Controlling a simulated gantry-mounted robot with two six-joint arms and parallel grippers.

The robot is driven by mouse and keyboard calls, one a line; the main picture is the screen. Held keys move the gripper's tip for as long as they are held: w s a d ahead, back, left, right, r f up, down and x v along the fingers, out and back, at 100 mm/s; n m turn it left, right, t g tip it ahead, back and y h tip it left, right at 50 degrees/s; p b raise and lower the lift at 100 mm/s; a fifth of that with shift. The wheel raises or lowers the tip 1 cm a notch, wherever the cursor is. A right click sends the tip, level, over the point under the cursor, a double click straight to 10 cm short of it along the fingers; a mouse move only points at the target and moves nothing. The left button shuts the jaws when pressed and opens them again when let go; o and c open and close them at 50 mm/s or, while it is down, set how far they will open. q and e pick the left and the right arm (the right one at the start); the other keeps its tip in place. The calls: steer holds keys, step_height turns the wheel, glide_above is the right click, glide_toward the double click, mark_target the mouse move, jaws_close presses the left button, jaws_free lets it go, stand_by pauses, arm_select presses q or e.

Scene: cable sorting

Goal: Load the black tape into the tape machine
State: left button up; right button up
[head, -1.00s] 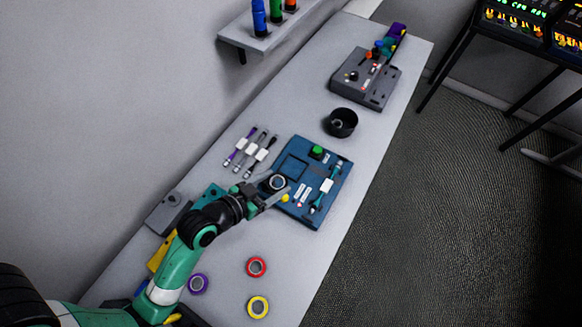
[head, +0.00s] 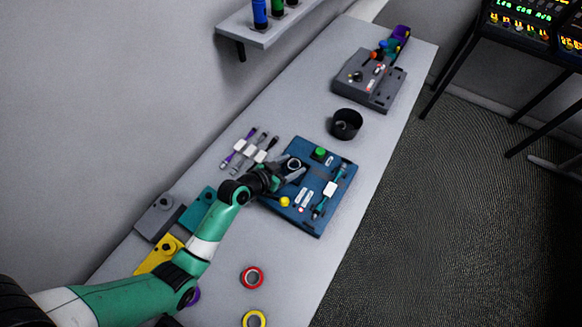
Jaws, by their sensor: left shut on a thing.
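The tape machine seems to be the blue board (head: 312,222), with a green button, a yellow knob and a dark recessed square at its upper left. My left gripper (head: 288,170) is over that upper-left part of the board. It is shut on the black tape (head: 294,164), a dark ring with a light core. The gripper and tape cover most of the recess, so I cannot tell whether the tape touches it. My right gripper is not in view.
A red tape (head: 252,277) and a yellow tape (head: 255,319) lie in front; a purple one is mostly behind my arm. Several cables (head: 248,148) lie left of the board. A black cup (head: 346,124) and a grey board (head: 368,82) stand beyond.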

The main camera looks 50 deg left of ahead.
arm_select(q)
steer(key=shift+f, duration=0.15)
steer(key=shift+f+b, duration=0.55)
steer(key=shift+f, duration=0.1)
steer(key=o, duration=1.3)
steer(key=shift+o, duration=0.2)
steer(key=shift+r, duration=0.1)
steer(key=shift+r+p, duration=0.35)
steer(key=shift+p, duration=0.1)
steer(key=shift+r+p, duration=0.6)
steer(key=v, duration=0.4)
steer(key=p+v, duration=0.1)
steer(key=v, duration=0.3)
steer(key=p+v, duration=0.1)
steer(key=v, duration=0.2)
steer(key=shift+s+f, duration=0.15)
steer(key=shift+s, duration=0.4)
